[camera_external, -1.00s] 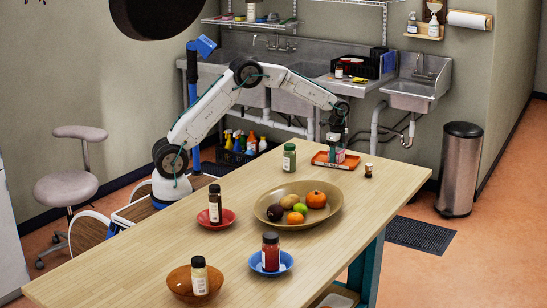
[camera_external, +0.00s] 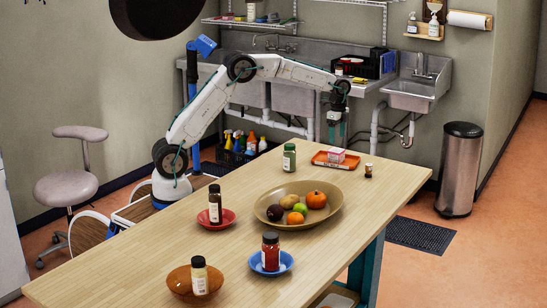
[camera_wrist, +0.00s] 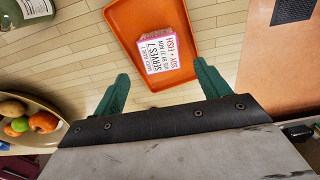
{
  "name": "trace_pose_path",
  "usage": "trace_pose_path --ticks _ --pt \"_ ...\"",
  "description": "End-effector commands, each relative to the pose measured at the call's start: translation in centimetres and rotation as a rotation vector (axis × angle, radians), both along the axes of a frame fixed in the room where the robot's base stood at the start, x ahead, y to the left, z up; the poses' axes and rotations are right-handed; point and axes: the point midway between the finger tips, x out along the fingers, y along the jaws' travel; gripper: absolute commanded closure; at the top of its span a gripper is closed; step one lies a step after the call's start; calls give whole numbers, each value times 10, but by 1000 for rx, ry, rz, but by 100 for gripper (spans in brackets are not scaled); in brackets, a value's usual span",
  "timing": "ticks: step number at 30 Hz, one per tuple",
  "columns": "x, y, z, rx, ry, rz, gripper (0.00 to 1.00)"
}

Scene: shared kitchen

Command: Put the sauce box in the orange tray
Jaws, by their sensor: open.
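The sauce box (camera_external: 337,155), a small pink and white carton with printed text, rests in the orange tray (camera_external: 321,160) at the far end of the wooden table. In the wrist view the box (camera_wrist: 164,50) lies inside the tray (camera_wrist: 122,18), tilted a little to the tray's sides. My gripper (camera_wrist: 158,82) is open, with its two green fingers apart and nothing between them. In the external view my gripper (camera_external: 335,133) hangs above the tray, apart from the box.
A wide bowl of fruit (camera_external: 270,212) is nearer. Several bottles stand on plates and in a bowl at the near end. Bare tabletop lies between.

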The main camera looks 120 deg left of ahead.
Motion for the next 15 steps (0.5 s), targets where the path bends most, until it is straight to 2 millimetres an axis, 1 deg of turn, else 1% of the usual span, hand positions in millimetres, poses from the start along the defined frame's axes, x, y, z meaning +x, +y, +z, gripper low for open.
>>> trace_pose_path --ticks 1,3,6,15 --pt "0 1 9 3 -2 0 25" --pt "0 0 18 2 -1 0 25" --pt "0 0 26 0 0 0 25" --pt "0 -1 30 0 0 0 25"
